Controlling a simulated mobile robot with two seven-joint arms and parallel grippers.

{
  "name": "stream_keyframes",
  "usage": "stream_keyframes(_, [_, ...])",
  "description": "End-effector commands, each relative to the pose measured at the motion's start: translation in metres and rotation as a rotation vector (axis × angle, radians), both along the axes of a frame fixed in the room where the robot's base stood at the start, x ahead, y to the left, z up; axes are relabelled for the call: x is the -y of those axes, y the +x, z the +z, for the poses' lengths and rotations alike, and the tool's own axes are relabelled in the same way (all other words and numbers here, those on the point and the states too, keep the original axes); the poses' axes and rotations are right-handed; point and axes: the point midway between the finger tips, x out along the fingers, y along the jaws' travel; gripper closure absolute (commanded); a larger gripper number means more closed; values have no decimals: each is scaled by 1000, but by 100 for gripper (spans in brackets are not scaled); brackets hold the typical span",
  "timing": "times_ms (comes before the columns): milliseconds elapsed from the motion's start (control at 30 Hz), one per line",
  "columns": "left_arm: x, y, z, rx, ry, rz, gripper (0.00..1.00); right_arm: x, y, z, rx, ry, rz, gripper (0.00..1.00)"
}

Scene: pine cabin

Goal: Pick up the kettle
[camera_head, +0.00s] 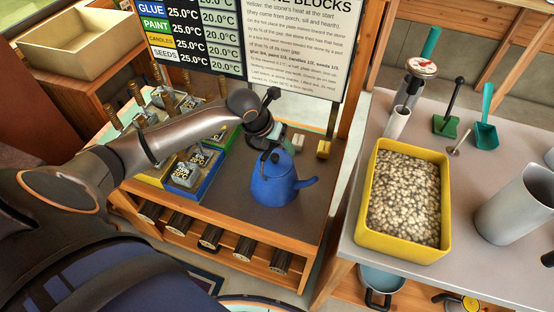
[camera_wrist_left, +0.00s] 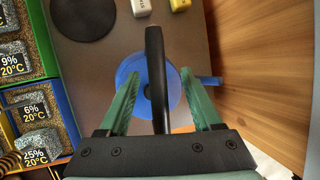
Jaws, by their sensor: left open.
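The blue kettle (camera_head: 273,185) stands upright on the grey-topped wooden bench, its spout pointing right. My left gripper (camera_head: 276,145) is just above the kettle, pointing down, and partly hides its top. In the left wrist view the green fingers (camera_wrist_left: 160,95) are apart, with the kettle's black handle (camera_wrist_left: 155,75) running lengthwise between them and a gap on each side. The kettle's blue body (camera_wrist_left: 172,88) shows beneath. I cannot tell how deep the handle sits between the fingers. My right gripper is not in view.
Blue, green and yellow trays (camera_head: 190,175) of labelled blocks lie left of the kettle. Small pale blocks (camera_head: 323,149) and a dark round disc (camera_wrist_left: 84,15) lie behind it. A yellow bin of pebbles (camera_head: 375,240) and a grey jug (camera_head: 510,205) stand on the right-hand table.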

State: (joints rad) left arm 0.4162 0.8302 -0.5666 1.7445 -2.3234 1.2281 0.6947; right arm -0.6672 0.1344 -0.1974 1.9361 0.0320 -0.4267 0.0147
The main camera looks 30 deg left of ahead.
Motion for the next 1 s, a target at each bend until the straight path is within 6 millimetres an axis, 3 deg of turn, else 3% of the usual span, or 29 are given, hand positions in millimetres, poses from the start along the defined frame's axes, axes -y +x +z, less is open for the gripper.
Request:
stream_keyframes(67, [0, 0, 0, 0, 0, 0, 41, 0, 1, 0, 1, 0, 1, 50])
stream_keyframes(600, [0, -1, 0, -1, 0, 0, 100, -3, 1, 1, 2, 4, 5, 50])
stream_keyframes(1000, [0, -1, 0, -2, -1, 1, 100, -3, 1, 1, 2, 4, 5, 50])
